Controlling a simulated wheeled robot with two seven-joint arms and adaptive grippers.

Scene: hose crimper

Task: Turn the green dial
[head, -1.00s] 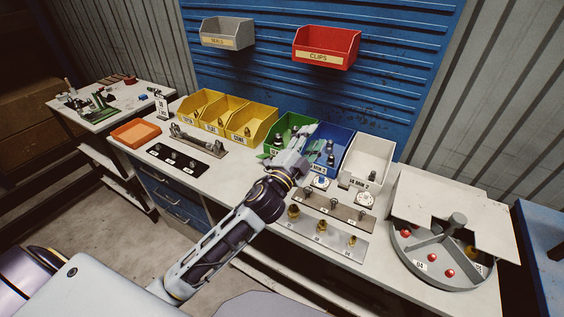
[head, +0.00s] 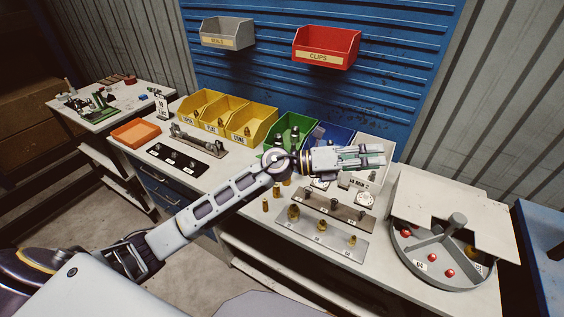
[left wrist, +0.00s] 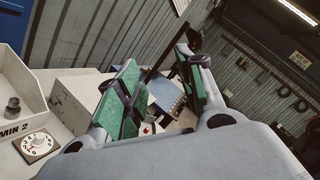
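I cannot make out a green dial in either view; my left arm hides part of the area in front of the green bin. A white dial (head: 365,199) with a scale stands in front of the white bin; it also shows in the left wrist view (left wrist: 37,145). Another dial (head: 320,184), whose knob looked blue earlier, is partly covered by my left gripper. My left gripper (head: 382,155) has green finger pads and points right, over the blue and white bins. Its fingers are apart with nothing between them in the left wrist view (left wrist: 160,85). My right gripper is out of view.
Yellow bins (head: 222,115), a green bin (head: 288,133), a blue bin (head: 335,132) and a white bin (head: 370,158) line the bench's back. Plates with brass fittings (head: 320,238) lie in front. A round turntable (head: 440,272) with red balls stands at right, partly covered.

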